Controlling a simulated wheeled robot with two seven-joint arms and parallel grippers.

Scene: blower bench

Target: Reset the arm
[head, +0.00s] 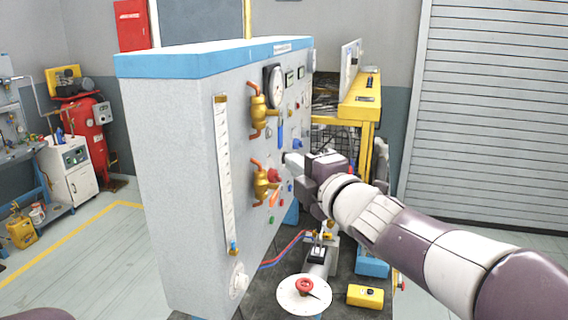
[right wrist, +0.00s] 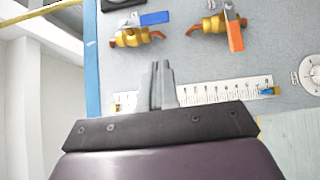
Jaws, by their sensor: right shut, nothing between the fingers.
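My right arm reaches in from the right in the head view, and its gripper (head: 290,158) is in front of the grey panel (head: 170,150) with a blue top edge. In the right wrist view the right gripper (right wrist: 158,68) is shut and empty, its fingertips together before the panel (right wrist: 190,62). Two brass valves show there, one with a blue lever (right wrist: 155,18) and one with an orange lever (right wrist: 234,36). My left gripper is not in view.
A round gauge (head: 274,86) and a white scale (head: 226,175) are on the panel. A white disc with a red knob (head: 305,288) and a yellow button box (head: 365,296) are low in front. A yellow stand (head: 362,98) is behind. Open floor lies at left.

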